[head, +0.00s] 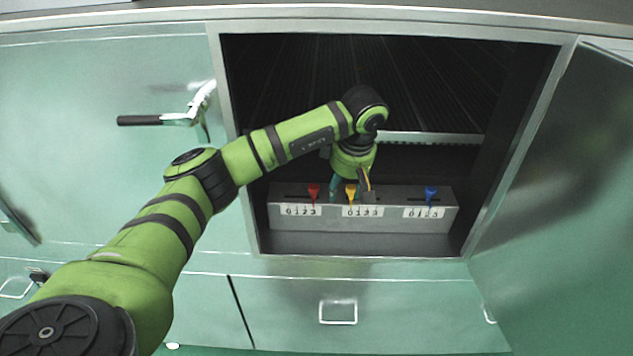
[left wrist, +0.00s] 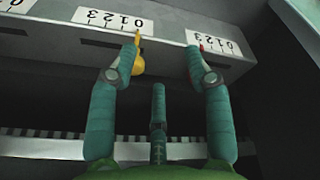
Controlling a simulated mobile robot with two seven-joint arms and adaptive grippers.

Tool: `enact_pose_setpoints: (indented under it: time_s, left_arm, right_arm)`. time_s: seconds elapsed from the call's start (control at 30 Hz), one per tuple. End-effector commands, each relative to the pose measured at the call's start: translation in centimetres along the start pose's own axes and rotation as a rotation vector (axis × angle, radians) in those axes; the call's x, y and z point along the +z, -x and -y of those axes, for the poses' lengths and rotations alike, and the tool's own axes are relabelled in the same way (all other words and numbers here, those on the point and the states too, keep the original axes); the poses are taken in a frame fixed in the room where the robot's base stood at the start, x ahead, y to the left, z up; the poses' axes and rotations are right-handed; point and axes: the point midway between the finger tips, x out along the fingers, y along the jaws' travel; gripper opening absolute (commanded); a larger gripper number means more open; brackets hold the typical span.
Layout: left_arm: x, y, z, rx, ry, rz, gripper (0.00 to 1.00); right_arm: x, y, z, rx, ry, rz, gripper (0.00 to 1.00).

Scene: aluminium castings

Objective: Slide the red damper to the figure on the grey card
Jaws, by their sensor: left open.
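The red damper (head: 314,192) is a small lever at the left of a grey metal box (head: 265,215), above the right end of a white number card (head: 300,211). In the left wrist view the red damper (left wrist: 201,47) shows only as a small red bit by the right fingertip. Contact cannot be told. I cannot make out a grey card.
The box stands inside an open cabinet, below a rack (head: 430,138). A blue damper (head: 430,193) stands at the box's right. The open cabinet door (head: 570,190) is on the right. The cabinet's left edge (head: 236,150) is close under my left arm.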

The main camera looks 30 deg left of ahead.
Motion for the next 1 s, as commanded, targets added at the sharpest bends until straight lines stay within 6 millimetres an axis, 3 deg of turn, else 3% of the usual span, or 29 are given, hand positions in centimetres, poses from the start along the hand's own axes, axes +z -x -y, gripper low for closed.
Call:
enact_pose_setpoints:
  time_s: [0.03,0.1,0.2,0.63,1.0]
  left_arm:
    - [-2.2,1.0,0.5,-0.029,0.005,-0.07,0.5]
    - [-4.2,1.9,1.2,-0.064,0.009,-0.134,0.5]
    - [-5.5,2.0,1.7,-0.09,0.013,-0.174,0.5]
    - [-6.5,-3.6,2.3,-0.092,0.014,-0.174,0.5]
    - [-6.6,-4.5,2.3,-0.088,0.014,-0.175,0.5]
  right_arm:
    - [-0.2,0.1,0.4,-0.005,-0.001,-0.003,0.4]
    - [-0.3,0.1,0.7,-0.009,-0.001,-0.005,0.4]
    - [-0.4,0.4,0.9,-0.012,0.0,-0.006,0.4]
    - [-0.8,2.4,0.3,-0.004,0.003,-0.01,0.4]
    - [-0.8,2.5,0.0,-0.001,0.003,-0.009,0.4]
